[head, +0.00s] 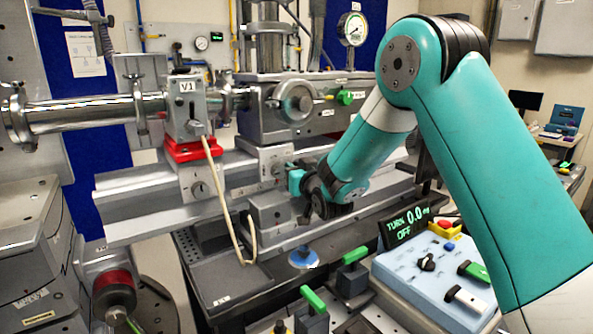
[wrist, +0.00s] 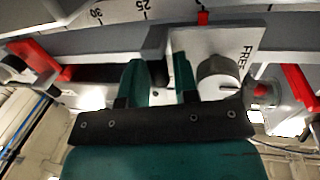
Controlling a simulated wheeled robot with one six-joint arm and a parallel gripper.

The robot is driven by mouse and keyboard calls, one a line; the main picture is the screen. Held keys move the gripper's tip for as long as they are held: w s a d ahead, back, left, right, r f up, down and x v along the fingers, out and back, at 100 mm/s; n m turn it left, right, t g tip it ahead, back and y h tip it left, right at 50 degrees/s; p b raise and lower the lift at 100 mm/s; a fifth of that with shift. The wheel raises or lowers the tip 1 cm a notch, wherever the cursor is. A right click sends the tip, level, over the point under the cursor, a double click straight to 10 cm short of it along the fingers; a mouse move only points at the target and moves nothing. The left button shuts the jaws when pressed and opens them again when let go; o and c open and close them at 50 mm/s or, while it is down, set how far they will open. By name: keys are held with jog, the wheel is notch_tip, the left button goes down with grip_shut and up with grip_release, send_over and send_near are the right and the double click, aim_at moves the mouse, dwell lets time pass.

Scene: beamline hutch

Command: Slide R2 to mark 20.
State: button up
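My gripper (head: 308,190) is at the front of the rail, by a grey carriage with a small knob (head: 278,170). In the wrist view a pale plate (wrist: 232,60) marked FREE carries a round knob (wrist: 217,75) and a red pointer (wrist: 203,18). My gripper's two teal fingers (wrist: 157,82) stand apart, one on each side of a grey tab (wrist: 156,45) beside that plate. I cannot tell whether they press on it. The scale (wrist: 118,12) reads 30 and 25; the pointer lies right of 25, and the numeral there is out of view. No R2 label is legible.
The V1 unit (head: 186,110) stands on a red base on the rail (head: 130,205), left of my gripper. A pale cable loop (head: 240,225) hangs in front. A control box (head: 435,275) and green-handled parts (head: 314,300) are below. Red parts (wrist: 45,60) (wrist: 300,85) flank the fingers.

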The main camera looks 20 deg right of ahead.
jog(key=s+b, duration=1)
jog(key=s, duration=0.7)
jog(key=shift+s+d, duration=0.2)
